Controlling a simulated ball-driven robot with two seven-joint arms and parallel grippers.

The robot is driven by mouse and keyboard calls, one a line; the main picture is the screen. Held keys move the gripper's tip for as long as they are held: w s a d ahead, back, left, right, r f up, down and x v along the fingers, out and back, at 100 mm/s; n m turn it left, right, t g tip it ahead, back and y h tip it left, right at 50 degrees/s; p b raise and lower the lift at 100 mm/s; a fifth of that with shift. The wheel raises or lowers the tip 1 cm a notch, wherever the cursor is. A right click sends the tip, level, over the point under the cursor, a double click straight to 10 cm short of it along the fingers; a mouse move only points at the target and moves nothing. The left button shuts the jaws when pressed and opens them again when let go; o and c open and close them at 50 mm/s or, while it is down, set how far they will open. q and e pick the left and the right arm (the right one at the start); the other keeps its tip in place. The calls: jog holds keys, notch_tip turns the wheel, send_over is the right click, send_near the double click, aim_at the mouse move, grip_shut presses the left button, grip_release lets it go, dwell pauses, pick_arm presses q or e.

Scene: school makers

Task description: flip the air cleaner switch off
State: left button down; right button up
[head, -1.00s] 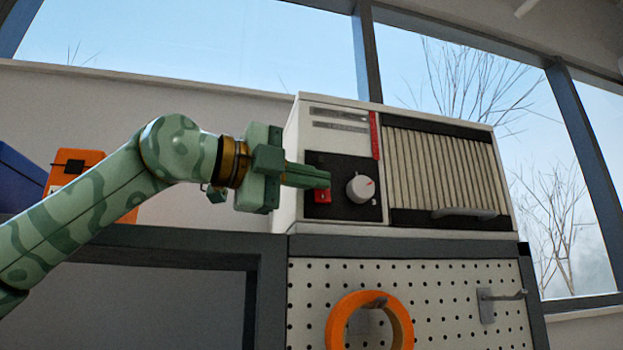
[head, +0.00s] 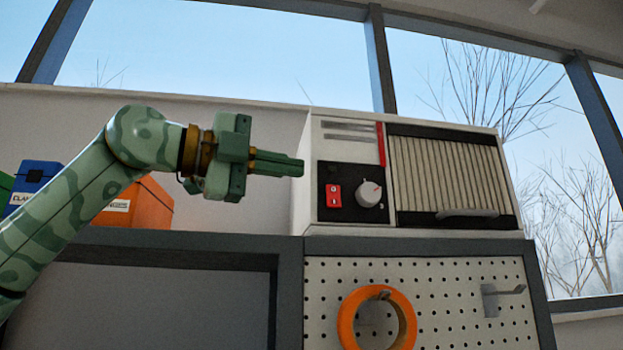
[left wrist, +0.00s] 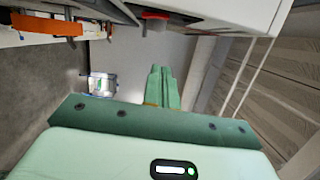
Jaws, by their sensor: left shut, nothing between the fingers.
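The air cleaner (head: 345,222) is a white box with a pleated filter, standing on a shelf above a pegboard. Its red rocker switch (head: 334,196) sits on a black panel, left of a round grey knob (head: 369,194). The switch is fully visible, with white marks on it; I cannot tell which side is pressed. My left gripper (head: 302,167) is shut and empty, up and left of the switch, apart from it. In the left wrist view the shut green fingers (left wrist: 162,88) show below a red part at the top. My right gripper is not in view.
An orange box (head: 152,204) and a blue box (head: 36,178) stand on the shelf (head: 180,240) behind my left arm. An orange ring (head: 349,322) hangs on the pegboard (head: 455,285) below, beside an empty hook (head: 490,300). Windows are behind.

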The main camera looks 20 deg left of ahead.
pick_arm(q)
jog(key=v, duration=0.3)
jog(key=shift+a+r, duration=0.1)
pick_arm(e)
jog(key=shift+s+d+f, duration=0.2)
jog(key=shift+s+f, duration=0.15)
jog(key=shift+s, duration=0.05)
pick_arm(q)
jog(key=shift+s, duration=0.2)
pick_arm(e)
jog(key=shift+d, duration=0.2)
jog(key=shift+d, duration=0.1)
pick_arm(q)
jog(key=shift+w, duration=0.15)
